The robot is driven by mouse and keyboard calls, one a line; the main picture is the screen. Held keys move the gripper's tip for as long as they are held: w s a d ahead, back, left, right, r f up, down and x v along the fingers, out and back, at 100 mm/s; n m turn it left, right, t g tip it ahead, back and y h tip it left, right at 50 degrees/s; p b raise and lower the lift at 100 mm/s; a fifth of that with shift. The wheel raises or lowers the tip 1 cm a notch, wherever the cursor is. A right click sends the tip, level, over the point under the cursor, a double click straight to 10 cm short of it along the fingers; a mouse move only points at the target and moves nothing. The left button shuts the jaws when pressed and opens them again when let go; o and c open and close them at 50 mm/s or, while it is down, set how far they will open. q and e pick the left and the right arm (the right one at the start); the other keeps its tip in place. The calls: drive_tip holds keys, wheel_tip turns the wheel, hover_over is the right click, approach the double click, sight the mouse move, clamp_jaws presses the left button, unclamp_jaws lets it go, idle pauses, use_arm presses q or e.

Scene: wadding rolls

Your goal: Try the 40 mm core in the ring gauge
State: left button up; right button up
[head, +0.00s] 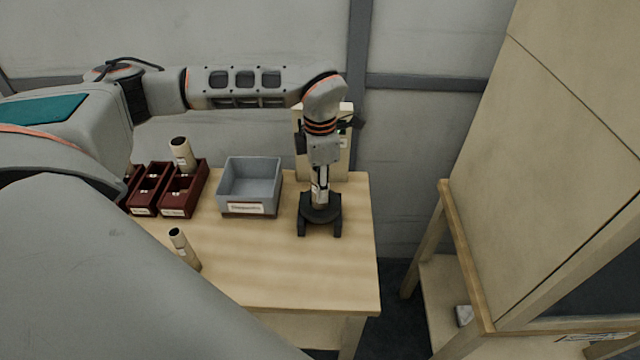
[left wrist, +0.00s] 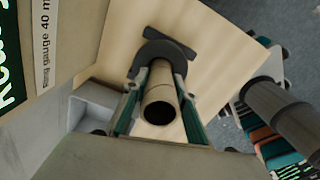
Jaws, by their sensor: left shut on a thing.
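The black ring gauge (head: 320,213) stands on the table directly below. In the left wrist view the ring gauge (left wrist: 181,55) curves around the core's far end. The core's lower end appears to be at the ring's opening; how deep it sits is hidden. My right gripper is not in view.
A grey labelled bin (head: 250,209) stands left of the gauge, with maroon trays (head: 180,210) beyond it. One core (head: 182,152) stands at the trays; another (head: 185,249) stands nearer the front. A labelled panel (head: 339,160) rises behind the gauge. The table's (head: 300,270) front right is clear.

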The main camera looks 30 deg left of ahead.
use_arm(q)
drive_tip(key=shift+f, duration=0.6)
idle(0.5)
idle(1.5)
drive_tip(key=o, duration=1.1)
drive_tip(key=shift+o, duration=0.2)
wheel_tip(320, 180, up, 12)
